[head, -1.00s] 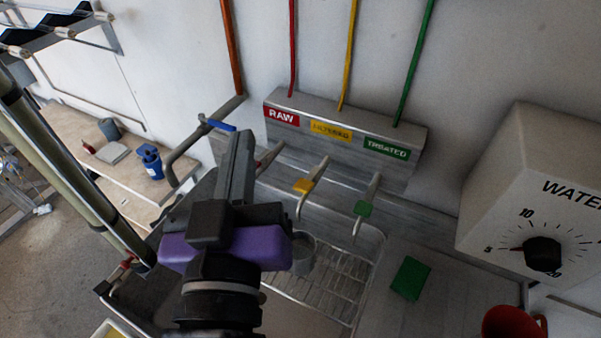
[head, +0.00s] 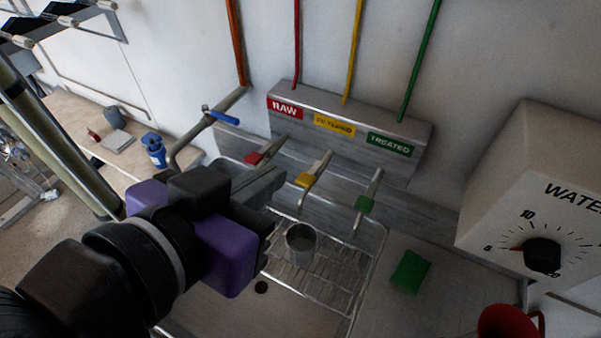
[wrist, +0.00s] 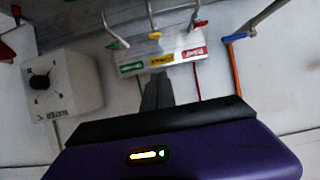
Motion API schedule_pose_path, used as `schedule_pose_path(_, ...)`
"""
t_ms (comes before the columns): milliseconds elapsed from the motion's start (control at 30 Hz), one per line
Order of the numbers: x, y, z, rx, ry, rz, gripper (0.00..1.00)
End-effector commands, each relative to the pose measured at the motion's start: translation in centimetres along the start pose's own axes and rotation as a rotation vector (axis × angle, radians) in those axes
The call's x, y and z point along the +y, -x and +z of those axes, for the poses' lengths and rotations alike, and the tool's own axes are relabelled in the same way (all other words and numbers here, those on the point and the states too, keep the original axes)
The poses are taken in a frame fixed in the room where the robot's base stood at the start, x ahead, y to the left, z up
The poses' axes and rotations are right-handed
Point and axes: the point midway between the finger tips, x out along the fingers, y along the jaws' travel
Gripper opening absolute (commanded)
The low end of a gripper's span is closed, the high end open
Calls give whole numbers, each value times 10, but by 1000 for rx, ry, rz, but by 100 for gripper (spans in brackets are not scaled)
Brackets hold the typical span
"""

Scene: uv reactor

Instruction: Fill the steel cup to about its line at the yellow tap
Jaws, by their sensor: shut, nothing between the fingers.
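The steel cup (head: 301,247) stands upright on the wire rack in the sink, apart from my gripper. Its line and its contents cannot be made out. The yellow tap (head: 305,180) is on the back wall, with its spout reaching down above the cup; no water stream is visible. The yellow tap handle also shows in the wrist view (wrist: 154,35), which is upside down. My gripper (head: 278,180) is shut and empty, left of the yellow tap and near the red tap. Its fingers also show in the wrist view (wrist: 157,92).
The red tap (head: 254,158) and green tap (head: 364,204) flank the yellow one. A blue-handled tap (head: 220,117) stands further left. A green sponge-like block (head: 411,271) lies on the right counter. A white dial box (head: 530,200) and red funnel-like object (head: 505,321) are at right.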

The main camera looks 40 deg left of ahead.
Motion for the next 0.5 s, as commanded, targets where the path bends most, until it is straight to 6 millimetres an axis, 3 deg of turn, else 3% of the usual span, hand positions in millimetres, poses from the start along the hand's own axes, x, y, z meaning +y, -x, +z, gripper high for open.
schedule_pose_path(267, 0, -2, 0, 2, 1, 0, 0)
schedule_pose_path(500, 1, -31, -1, 0, 2, 3, 0)
